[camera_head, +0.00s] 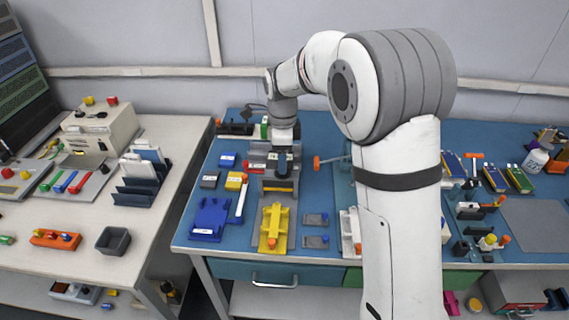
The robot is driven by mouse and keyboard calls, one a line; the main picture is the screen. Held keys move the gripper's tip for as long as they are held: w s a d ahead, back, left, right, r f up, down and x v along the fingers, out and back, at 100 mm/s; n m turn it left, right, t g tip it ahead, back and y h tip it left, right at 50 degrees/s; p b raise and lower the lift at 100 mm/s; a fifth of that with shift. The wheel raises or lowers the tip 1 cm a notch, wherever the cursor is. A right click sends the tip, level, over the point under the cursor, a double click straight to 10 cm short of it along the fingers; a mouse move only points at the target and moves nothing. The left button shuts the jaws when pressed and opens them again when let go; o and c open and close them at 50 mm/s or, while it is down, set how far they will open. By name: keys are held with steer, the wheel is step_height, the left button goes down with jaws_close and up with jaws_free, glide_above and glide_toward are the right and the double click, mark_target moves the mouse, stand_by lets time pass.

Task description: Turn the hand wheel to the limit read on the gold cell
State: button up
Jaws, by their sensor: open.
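A gold block with a pale label, which looks like the gold cell (235,181), lies on the blue bench mat left of my gripper. Its label is too small to read. My gripper (282,170) points down over a grey fixture (279,186) in the middle of the bench and is empty as far as I can see. The fingertips are small and dark, and I cannot tell whether they touch the fixture. A red-orange knob (317,162) on a rod sits just right of my gripper. I cannot tell for sure which part is the hand wheel.
A blue cell (227,159) and a grey cell (209,181) lie near the gold one. A yellow fixture (273,230) and a blue holder (209,218) stand toward the front edge. My arm hides the bench's middle right. A white table (75,205) stands left, across a gap.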

steer(key=shift+r, duration=2.1)
steer(key=shift+s+d+r, duration=0.1)
steer(key=shift+d+r, duration=0.05)
steer(key=s+d+n+t, duration=0.1)
steer(key=s+d+n, duration=0.7)
steer(key=s, duration=0.5)
steer(key=s+d+r+n+t, duration=0.1)
steer(key=s+d+n, duration=0.8)
steer(key=s, duration=0.4)
steer(key=shift+d+r+n+t, duration=0.25)
steer(key=shift+d+n+t, duration=0.05)
steer(key=shift+d, duration=0.1)
